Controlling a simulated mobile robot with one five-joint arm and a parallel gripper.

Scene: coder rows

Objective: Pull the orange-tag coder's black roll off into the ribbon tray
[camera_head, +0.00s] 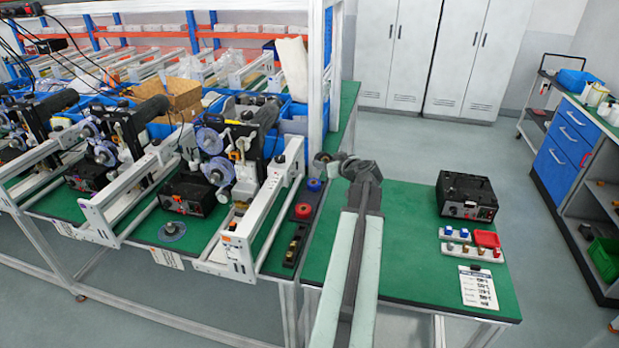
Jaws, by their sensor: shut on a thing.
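The nearest coder (240,150) stands on the green bench, with pale reels on its front and a small orange tag (229,226) low on its white frame. My gripper (327,158) is to the right of this coder, near the bench post. It is shut on a small dark round piece (321,157) that looks like the black roll, though it is too small to be certain. The ribbon tray (303,213) is a narrow dark tray right of the coder. A red roll and a blue roll lie in it, below and left of my gripper.
More coders stand in a row to the left. A loose disc (172,231) lies on the bench front. On the right table are a black box (467,197), small coloured pieces in a white holder (455,235) and a card (479,288). My arm crosses the middle.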

